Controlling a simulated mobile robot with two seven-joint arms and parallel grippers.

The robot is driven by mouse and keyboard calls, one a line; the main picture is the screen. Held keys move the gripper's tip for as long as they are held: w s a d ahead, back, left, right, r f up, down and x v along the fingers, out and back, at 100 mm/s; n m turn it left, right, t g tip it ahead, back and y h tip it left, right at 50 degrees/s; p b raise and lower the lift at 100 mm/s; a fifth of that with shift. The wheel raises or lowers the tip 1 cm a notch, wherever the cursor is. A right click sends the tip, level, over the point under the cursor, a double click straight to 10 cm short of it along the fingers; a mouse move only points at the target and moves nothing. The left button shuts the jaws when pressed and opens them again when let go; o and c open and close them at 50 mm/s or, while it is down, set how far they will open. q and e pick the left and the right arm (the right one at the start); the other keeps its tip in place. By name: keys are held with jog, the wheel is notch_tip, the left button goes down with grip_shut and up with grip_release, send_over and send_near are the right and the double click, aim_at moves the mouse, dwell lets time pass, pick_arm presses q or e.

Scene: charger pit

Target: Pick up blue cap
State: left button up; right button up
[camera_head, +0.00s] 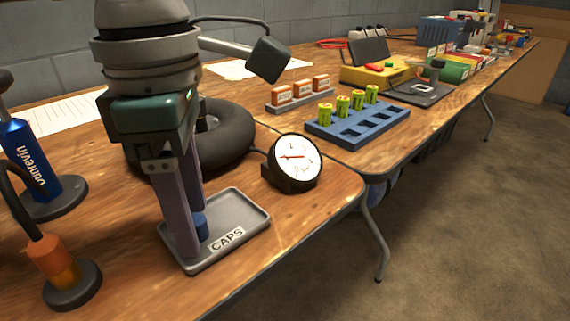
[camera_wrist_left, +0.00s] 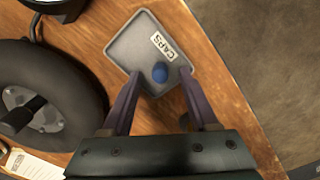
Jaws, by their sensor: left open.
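The blue cap (camera_head: 202,226) sits in the grey tray labelled CAPS (camera_head: 257,211) near the table's front edge. In the left wrist view the blue cap (camera_wrist_left: 160,72) lies in the lower part of the tray (camera_wrist_left: 124,47), below the label. My left gripper (camera_head: 197,238) points down at the tray, and its fingers partly hide the cap in the head view. In the left wrist view the left gripper (camera_wrist_left: 158,80) is open, with one finger on each side of the cap and gaps between. My right gripper is not in view.
A round gauge (camera_head: 296,163) stands right of the tray, and a black tyre (camera_head: 232,138) lies behind my gripper. A blue bottle (camera_head: 30,160) and an orange-based tool (camera_head: 58,262) stand at left. A blue battery holder (camera_head: 375,134) is farther right.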

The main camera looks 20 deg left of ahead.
pick_arm(q)
jog(key=shift+c, duration=0.2)
grip_shut()
jog(key=shift+r, duration=0.1)
dwell(0.4)
